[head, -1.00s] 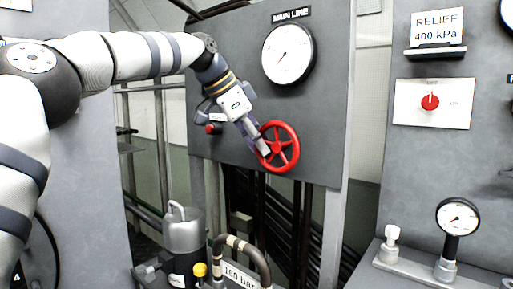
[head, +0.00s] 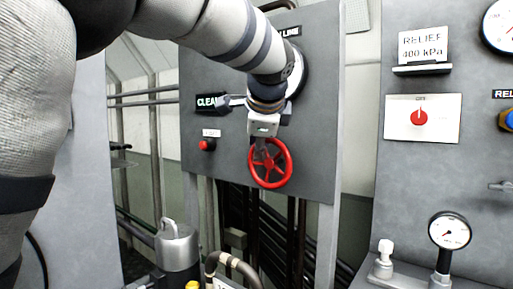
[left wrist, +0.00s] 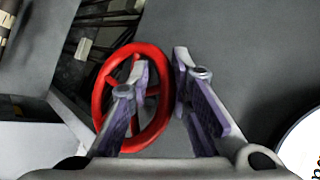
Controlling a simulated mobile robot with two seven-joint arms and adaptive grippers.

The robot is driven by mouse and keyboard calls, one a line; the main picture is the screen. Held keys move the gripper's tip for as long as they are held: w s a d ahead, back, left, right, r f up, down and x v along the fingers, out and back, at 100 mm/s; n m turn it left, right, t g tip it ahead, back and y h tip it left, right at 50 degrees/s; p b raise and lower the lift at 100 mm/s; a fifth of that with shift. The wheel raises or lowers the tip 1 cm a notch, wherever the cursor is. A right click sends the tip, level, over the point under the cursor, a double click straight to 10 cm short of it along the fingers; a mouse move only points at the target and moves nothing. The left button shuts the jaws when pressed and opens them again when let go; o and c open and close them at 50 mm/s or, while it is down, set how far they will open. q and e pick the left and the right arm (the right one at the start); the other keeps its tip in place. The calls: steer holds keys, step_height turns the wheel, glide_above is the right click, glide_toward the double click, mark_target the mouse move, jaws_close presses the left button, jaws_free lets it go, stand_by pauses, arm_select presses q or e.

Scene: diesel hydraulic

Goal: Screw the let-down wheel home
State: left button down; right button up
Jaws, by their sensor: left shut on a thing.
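The red let-down wheel (head: 288,165) is a spoked handwheel on the lower part of the grey panel. My left gripper (head: 263,152) comes down from above, and its fingers are at the wheel's upper left rim. In the left wrist view, the wheel (left wrist: 101,95) shows between and left of the fingers. The left gripper (left wrist: 160,62) has one finger over the wheel's inside and the other outside the rim, shut on the rim. The wheel's stem is hidden. My right gripper is not in view.
My left arm covers most of the main line gauge (head: 297,80). A "CLEAR" sign (head: 207,102) and a red button (head: 207,145) are left of the wheel. A metal cylinder (head: 178,248) and a curved hose (head: 235,262) stand below. A relief panel (head: 450,170) is on the right.

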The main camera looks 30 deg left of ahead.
arm_select(q)
steer(key=shift+d+f+m+y, duration=0.3)
steer(key=shift+d+f+y, duration=0.15)
steer(key=shift+f+y, duration=0.3)
steer(key=shift+f, duration=0.1)
steer(key=c, duration=1.2)
jaws_free()
steer(key=shift+s, duration=0.1)
steer(key=shift+r, duration=0.6)
